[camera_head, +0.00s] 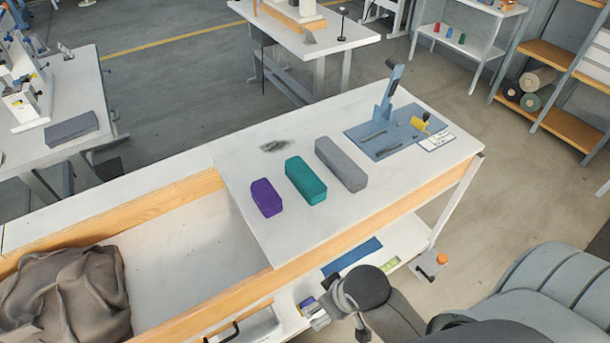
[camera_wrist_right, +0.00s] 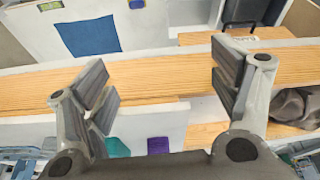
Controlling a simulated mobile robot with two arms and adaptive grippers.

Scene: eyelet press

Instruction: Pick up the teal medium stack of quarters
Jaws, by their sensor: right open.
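The teal medium stack of quarters (camera_head: 306,181) lies on the white tabletop between a smaller purple stack (camera_head: 267,198) and a larger grey stack (camera_head: 341,165). My right gripper (camera_head: 318,312) is low in front of the table's near wooden edge, well apart from the stacks. In the right wrist view my right gripper (camera_wrist_right: 160,85) has its fingers wide apart with nothing between them. In that view the teal stack (camera_wrist_right: 117,148) is partly hidden behind a finger, and the purple stack (camera_wrist_right: 158,146) shows beside it. My left gripper is not in view.
A blue press with an upright handle (camera_head: 383,109) stands on a blue mat (camera_head: 365,131) at the table's right end. A dark crumpled cloth (camera_head: 65,296) lies in the bin section at left. The wooden front rail (camera_head: 345,233) edges the table.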

